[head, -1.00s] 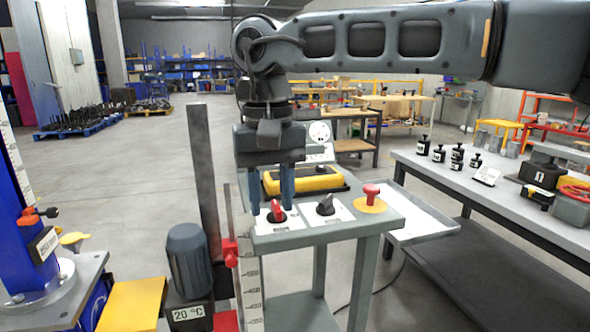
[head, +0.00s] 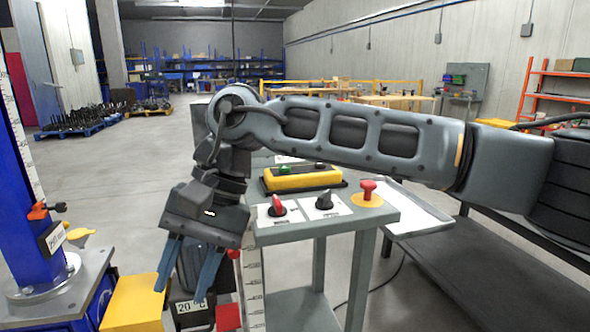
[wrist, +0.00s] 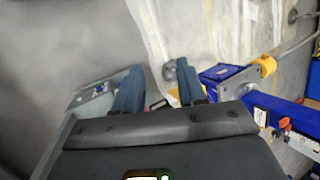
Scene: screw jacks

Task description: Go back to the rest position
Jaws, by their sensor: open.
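My gripper (head: 181,290) is open and empty, with its two blue fingers apart and pointing down. It hangs left of the grey control stand (head: 290,236), in front of the dark motor housing, clear of the stand's knobs. The stand's top carries a red selector knob (head: 277,206), a black selector knob (head: 324,199) and a red mushroom button (head: 368,190) on a yellow plate. In the wrist view the fingers (wrist: 158,88) have nothing between them but floor and background. My arm reaches across from the right above the stand.
A yellow control box (head: 301,178) lies at the back of the stand top. A blue column (head: 35,190) on a grey base stands at the left, beside a yellow block (head: 133,303). A grey tray (head: 420,216) juts out right of the stand.

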